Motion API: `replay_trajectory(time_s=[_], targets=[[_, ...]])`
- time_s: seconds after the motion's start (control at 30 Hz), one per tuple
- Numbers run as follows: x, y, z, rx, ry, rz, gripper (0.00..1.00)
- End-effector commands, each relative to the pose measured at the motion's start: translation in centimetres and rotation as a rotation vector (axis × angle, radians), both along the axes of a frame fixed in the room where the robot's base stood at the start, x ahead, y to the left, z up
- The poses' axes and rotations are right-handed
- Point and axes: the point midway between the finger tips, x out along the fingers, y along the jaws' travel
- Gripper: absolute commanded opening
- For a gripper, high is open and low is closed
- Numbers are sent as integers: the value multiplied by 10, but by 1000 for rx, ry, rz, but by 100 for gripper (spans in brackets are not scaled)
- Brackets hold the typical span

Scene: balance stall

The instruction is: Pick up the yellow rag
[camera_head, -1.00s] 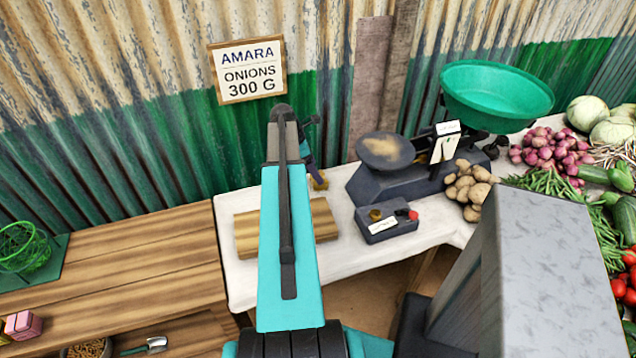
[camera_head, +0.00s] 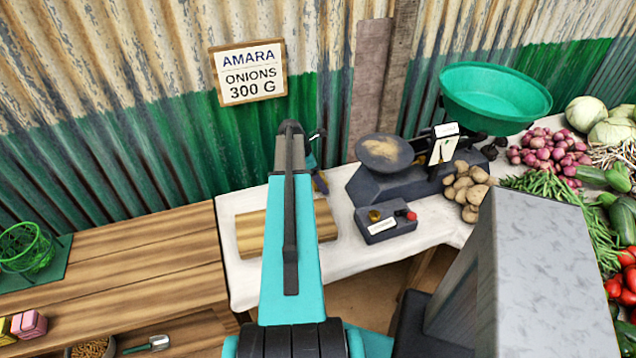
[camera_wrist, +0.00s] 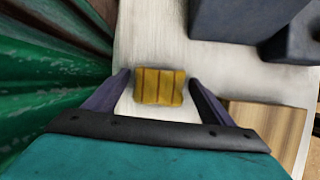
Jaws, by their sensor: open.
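The yellow rag (camera_wrist: 160,87) shows in the wrist view as a small folded, ribbed block lying on the white cloth of the table. My gripper (camera_wrist: 160,84) is open, with one finger on each side of the rag in that view. Both fingers look apart from it, and I cannot tell how high they are above it. In the head view my gripper (camera_head: 318,160) is near the back of the white-covered table, mostly behind my arm. The rag is hidden there.
A dark scale (camera_head: 385,185) with potatoes (camera_head: 466,190) stands right of my gripper, with a small grey box (camera_head: 386,228) in front. A wooden board (camera_head: 250,232) lies under my arm. The corrugated wall (camera_head: 160,150) is close behind. Vegetables crowd the right.

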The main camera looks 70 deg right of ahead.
Motion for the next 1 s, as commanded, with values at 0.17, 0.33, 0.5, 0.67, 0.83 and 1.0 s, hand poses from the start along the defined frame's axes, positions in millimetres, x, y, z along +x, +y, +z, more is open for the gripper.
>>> replay_trajectory(time_s=[0.17, 0.33, 0.5, 0.67, 0.83, 1.0], targets=[[0, 0, 0, 0, 0, 0, 77], [0, 0, 0, 0, 0, 0, 77], [0, 0, 0, 0, 0, 0, 73], [0, 0, 0, 0, 0, 0, 46], [0, 0, 0, 0, 0, 0, 33], [0, 0, 0, 0, 0, 0, 32]])
